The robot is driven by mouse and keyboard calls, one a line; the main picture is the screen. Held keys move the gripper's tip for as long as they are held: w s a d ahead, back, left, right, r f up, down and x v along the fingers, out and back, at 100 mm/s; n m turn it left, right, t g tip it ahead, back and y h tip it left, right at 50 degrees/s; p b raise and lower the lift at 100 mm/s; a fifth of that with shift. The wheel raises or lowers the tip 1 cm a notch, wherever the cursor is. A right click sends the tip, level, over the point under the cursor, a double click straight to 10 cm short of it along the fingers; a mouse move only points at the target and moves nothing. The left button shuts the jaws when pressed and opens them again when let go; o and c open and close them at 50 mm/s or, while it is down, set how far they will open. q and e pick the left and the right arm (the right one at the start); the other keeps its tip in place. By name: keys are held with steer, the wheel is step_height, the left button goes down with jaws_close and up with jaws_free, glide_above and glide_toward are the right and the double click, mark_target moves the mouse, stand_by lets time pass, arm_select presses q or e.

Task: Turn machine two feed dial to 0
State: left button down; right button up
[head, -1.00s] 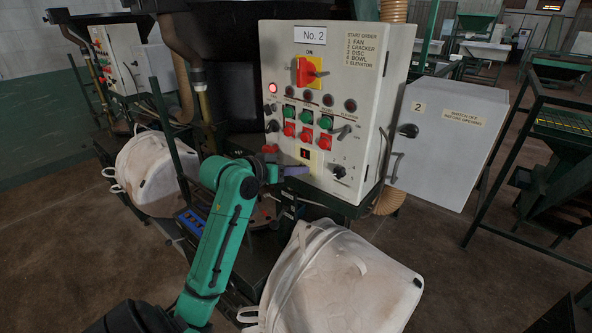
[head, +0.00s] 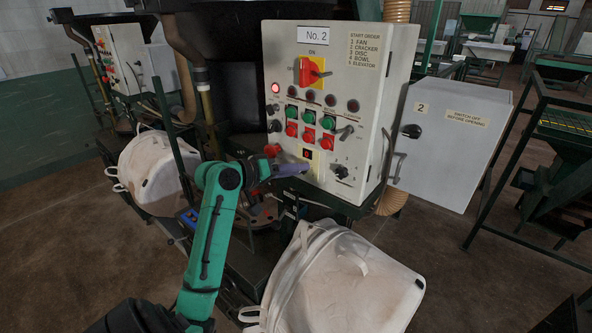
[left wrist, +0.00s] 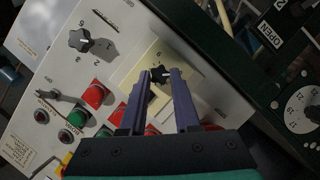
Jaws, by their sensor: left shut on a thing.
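Machine two's white control panel (head: 380,60), with a "No. 2" sign, stands upright ahead of me. In the left wrist view, a black star-shaped dial (left wrist: 158,76) with a light pointer mark sits on a cream plate (left wrist: 143,56). My left gripper (left wrist: 159,73) has its two purple fingers on either side of this dial, shut on it. The numbers around the dial are too small to read. My right gripper is out of view.
Another black numbered knob (head: 342,172) is right of the cream plate. Red and green buttons (head: 309,117) and a red rotary switch (head: 307,72) lie above. A white bulk bag (head: 340,280) stands below; a grey box door (head: 455,145) juts out right.

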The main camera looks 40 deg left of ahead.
arm_select(q)
steer(key=shift+f, duration=0.2)
steer(key=c, duration=0.6)
jaws_free()
steer(key=shift+r, duration=0.1)
steer(key=b+v, duration=0.5)
steer(key=v, duration=0.9)
steer(key=shift+s+a+r+b, duration=0.1)
steer(key=shift+s+b, duration=0.1)
steer(key=shift+b, duration=0.1)
